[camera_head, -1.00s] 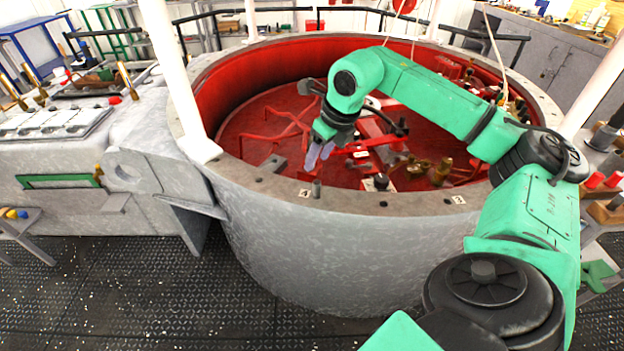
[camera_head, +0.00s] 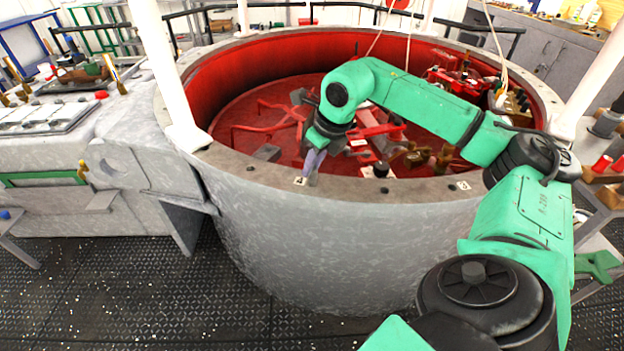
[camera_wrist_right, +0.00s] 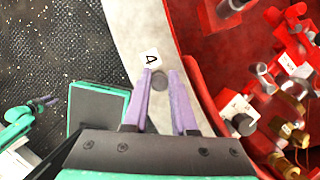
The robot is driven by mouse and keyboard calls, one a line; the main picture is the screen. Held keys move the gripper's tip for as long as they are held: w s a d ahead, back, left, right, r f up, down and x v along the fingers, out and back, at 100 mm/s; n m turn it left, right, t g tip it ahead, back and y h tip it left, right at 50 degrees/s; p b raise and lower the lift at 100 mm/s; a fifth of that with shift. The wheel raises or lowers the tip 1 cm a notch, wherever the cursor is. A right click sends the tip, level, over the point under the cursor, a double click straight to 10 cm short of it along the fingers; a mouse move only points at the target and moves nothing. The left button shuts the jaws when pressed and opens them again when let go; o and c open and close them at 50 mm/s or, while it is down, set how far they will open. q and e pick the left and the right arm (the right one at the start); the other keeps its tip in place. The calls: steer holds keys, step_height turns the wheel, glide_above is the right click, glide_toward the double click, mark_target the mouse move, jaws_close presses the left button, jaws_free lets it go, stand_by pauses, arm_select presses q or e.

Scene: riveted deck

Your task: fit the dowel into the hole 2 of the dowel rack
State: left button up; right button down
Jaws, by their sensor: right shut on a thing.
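The dowel is a short grey pin (camera_head: 314,179) on the pit's rim beside a white label that reads like a 4. In the right wrist view its round end (camera_wrist_right: 160,83) shows between the fingertips. My right gripper (camera_head: 312,166) reaches down to it with purple fingers (camera_wrist_right: 161,75) and is shut on it. Whether the dowel sits in a hole there is hidden. The grey rim (camera_head: 420,188) serves as the dowel rack, with dark holes. A label (camera_head: 463,185) at the right is too small to read surely. What looks like my left gripper (camera_wrist_right: 45,103) is small in the wrist view.
The red pit (camera_head: 235,100) behind the rim holds red pipes and brass fittings. A black knob (camera_head: 381,170) stands just inside the rim. A white post (camera_head: 165,70) rises from the rim at left. The rim right of the dowel is mostly clear.

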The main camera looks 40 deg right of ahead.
steer(key=shift+r+p, duration=2.25)
steer(key=shift+r, duration=0.5)
